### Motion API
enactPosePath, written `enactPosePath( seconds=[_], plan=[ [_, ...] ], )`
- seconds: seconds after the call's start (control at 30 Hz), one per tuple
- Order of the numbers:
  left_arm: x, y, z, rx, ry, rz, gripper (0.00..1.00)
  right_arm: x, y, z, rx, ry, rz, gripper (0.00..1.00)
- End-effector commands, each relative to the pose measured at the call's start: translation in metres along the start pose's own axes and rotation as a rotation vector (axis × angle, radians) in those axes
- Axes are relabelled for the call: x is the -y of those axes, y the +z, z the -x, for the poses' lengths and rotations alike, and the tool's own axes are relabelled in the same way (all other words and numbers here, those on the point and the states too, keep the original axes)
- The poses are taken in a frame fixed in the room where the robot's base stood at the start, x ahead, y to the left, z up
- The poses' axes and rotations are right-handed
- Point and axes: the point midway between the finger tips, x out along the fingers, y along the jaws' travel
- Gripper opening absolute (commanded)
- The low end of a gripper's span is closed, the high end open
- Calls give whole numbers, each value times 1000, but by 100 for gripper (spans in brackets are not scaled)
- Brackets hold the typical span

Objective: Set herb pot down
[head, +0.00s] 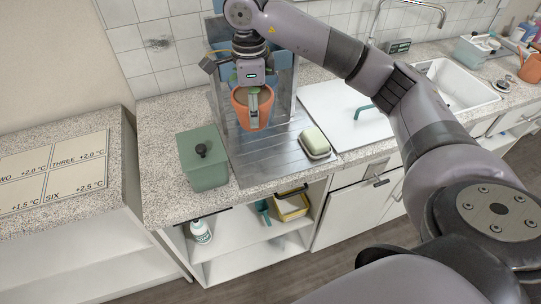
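A terracotta herb pot (241,113) is at my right gripper (252,97), above the grey metal draining tray (265,164) on the counter. My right arm comes in from the right, and its gripper points down over the pot. One light finger lies across the pot's near wall; the other finger is hidden. The gripper appears shut on the pot's rim. A little green shows at the pot's top. I cannot tell whether the pot's base touches the tray. My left gripper is not in view.
A green lidded canister (204,168) stands left of the tray. A soap dish (315,143) with a pale bar is at its right. A white board (345,112) and sink (457,84) lie further right. The tray's front part is clear.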

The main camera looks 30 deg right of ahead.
Motion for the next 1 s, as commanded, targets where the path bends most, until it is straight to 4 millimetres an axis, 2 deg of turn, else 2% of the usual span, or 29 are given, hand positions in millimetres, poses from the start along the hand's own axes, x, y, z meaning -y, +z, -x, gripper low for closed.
enactPosePath(
  seconds=[0.1,0.2,0.33,0.4,0.47,0.67,1.0],
  plan=[
    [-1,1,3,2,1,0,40,15,-6,12,3,1,-256,26],
    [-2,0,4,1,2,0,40,22,-9,16,2,0,-409,26],
    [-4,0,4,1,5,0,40,27,-12,18,2,1,-514,26],
    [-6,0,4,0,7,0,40,28,-13,13,1,1,-535,26],
    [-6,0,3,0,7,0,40,27,-13,4,0,4,-540,26],
    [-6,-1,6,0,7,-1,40,26,-13,-41,-3,7,-541,26],
    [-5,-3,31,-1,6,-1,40,27,-14,-119,-2,3,-540,26]
  ],
)
